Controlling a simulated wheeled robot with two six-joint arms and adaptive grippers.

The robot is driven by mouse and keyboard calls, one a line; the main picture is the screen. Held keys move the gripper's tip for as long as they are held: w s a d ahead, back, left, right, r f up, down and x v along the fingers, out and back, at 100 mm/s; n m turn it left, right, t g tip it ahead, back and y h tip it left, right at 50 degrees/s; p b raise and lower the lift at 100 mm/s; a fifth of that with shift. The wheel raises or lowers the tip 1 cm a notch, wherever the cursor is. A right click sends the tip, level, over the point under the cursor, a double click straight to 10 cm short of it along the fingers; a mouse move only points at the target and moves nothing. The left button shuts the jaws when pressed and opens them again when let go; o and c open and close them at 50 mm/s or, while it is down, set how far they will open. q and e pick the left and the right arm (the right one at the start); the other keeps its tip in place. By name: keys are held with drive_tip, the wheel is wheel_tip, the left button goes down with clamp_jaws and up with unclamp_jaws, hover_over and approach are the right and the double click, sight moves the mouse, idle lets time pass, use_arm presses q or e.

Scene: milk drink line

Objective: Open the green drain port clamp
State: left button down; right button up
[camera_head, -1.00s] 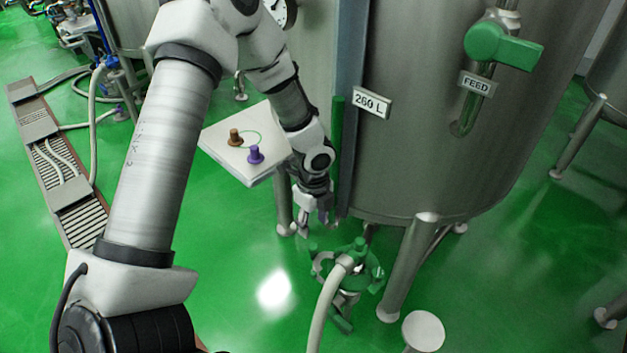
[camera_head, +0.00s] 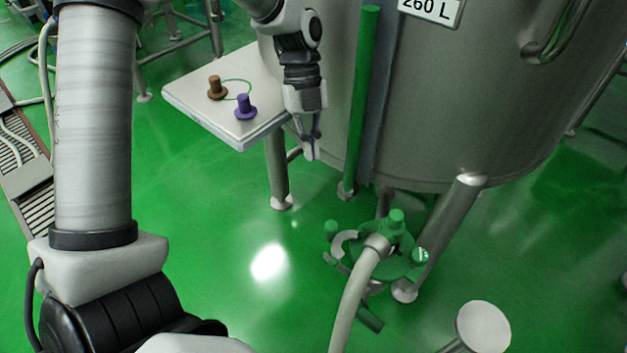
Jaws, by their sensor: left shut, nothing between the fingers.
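The green drain port clamp (camera_head: 400,262) sits low under the steel tank (camera_head: 440,110), around a fitting where a pale hose (camera_head: 352,300) joins. Green knobs stick up from it, and part of the fitting is hidden behind the hose end. I cannot tell whether the clamp is open or closed. My left gripper (camera_head: 311,150) points down beside the tank, above and to the left of the clamp and apart from it. Its fingers are shut and empty. My right gripper is not in view.
A white tray (camera_head: 180,92) with a brown plug (camera_head: 217,87) and a purple plug (camera_head: 245,106) stands left of my left gripper.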

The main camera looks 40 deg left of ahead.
use_arm(q)
drive_tip(key=b, duration=0.3)
approach(338, 236)
drive_tip(key=w+a+f, duration=0.2)
drive_tip(key=a+f, duration=0.3)
drive_tip(key=s+d, duration=0.1)
drive_tip(key=s+d+b, duration=0.1)
drive_tip(key=d, duration=0.1)
drive_tip(key=shift+s+d, duration=0.3)
drive_tip(key=shift+s, duration=0.1)
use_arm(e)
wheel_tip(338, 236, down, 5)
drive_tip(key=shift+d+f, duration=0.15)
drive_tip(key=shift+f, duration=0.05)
use_arm(q)
drive_tip(key=shift+s+d+n+t+p, duration=0.25)
drive_tip(key=shift+s+n+p, duration=0.1)
drive_tip(key=shift+n+p, duration=0.15)
drive_tip(key=shift+s+d+n+t+p, duration=0.15)
drive_tip(key=shift+s+n+t+p, duration=0.1)
drive_tip(key=shift+s+n+p, duration=0.25)
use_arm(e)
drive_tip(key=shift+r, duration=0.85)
use_arm(q)
drive_tip(key=shift+w, duration=0.15)
